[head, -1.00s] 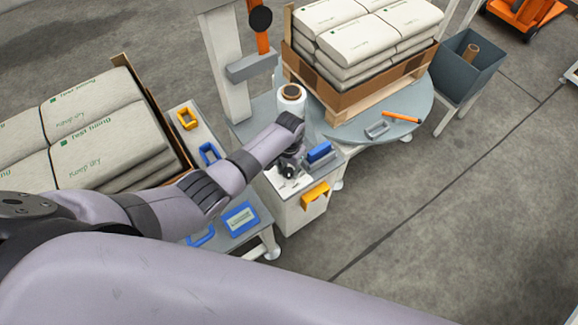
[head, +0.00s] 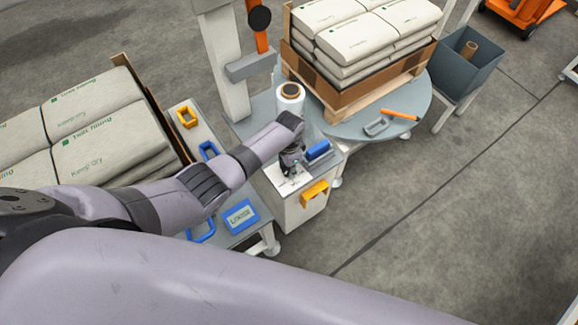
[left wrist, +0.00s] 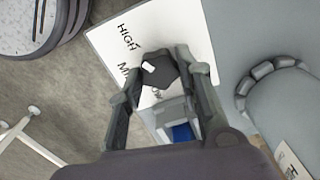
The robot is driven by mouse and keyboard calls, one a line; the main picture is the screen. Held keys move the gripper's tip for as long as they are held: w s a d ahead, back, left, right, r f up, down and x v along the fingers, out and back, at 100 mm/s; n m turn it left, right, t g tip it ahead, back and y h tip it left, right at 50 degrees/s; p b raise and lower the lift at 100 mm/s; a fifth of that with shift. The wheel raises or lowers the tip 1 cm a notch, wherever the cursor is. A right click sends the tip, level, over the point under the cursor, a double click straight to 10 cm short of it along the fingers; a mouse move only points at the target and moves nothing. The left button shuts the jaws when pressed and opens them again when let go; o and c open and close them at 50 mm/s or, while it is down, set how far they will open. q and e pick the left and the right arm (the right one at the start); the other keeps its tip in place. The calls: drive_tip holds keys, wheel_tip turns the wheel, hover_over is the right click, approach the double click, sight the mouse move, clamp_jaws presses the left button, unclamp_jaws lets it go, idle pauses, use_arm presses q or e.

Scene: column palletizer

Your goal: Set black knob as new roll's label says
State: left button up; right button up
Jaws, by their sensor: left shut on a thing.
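The black knob (left wrist: 160,72) sits on a white plate printed HIGH, a word starting with M, and a partly hidden one ending in OW (left wrist: 122,42). A white mark on the knob faces left in the left wrist view, toward the M word. My left gripper (left wrist: 160,82) has its fingers on both sides of the knob and is shut on it. In the head view the left gripper (head: 289,165) is at the control box top. A white roll (head: 290,97) stands upright behind it; no readable label shows there. My right gripper is out of view.
The control box (head: 302,212) carries a yellow handle (head: 314,193) and a blue item (head: 317,150). A turntable (head: 350,138) with stacked bags stands behind. A bin (head: 466,68) is at the right. The floor at right is open.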

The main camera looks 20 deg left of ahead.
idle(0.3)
use_arm(q)
drive_tip(key=o, duration=1.2)
wheel_tip(320, 180, up, 12)
idle(0.5)
